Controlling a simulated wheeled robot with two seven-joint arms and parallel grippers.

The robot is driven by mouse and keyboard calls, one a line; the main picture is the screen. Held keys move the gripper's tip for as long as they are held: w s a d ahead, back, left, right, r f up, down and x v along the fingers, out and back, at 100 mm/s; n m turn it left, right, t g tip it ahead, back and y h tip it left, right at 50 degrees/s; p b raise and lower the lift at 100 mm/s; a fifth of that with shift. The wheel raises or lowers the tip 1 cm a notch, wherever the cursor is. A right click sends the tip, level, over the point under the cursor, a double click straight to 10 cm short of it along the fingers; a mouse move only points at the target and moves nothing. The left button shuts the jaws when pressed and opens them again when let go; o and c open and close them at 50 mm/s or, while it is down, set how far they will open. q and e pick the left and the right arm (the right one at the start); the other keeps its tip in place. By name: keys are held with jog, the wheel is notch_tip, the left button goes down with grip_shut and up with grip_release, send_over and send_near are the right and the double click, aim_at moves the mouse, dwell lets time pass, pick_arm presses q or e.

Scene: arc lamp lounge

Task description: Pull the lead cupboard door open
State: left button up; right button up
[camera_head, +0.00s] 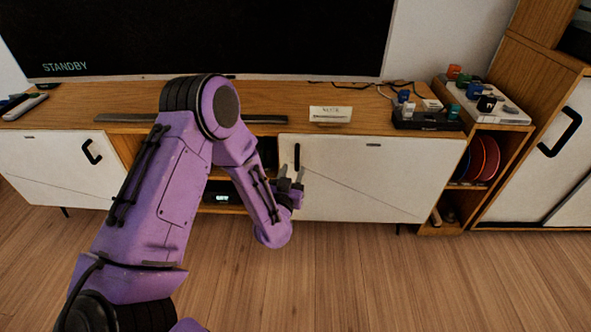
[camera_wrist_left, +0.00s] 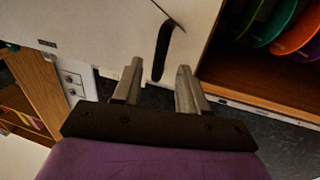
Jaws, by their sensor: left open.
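A white cupboard door (camera_head: 370,180) in the wooden sideboard is shut, with a dark vertical handle (camera_head: 297,157) near its left edge. I cannot tell from any readable word that this is the lead cupboard. My left gripper (camera_head: 291,173) is open and empty, low in front of this door beside the handle's lower end. In the left wrist view the dark handle (camera_wrist_left: 164,45) stands out from the white door (camera_wrist_left: 105,30). One end of it shows between the two open fingers (camera_wrist_left: 160,68); I see no contact. My right gripper is out of view.
A second white door (camera_head: 60,165) with a dark handle is at the left. A small card (camera_head: 330,115) stands on the sideboard top (camera_head: 270,97), below a large screen (camera_head: 200,35). A shelf with coloured discs (camera_head: 484,158) is at the right. The floor (camera_head: 350,280) in front is clear.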

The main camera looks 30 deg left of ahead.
aim_at(296, 164)
pick_arm(q)
jog(key=shift+x, duration=1.95)
grip_shut()
jog(key=shift+s, duration=0.1)
jog(key=shift+s+f, duration=0.1)
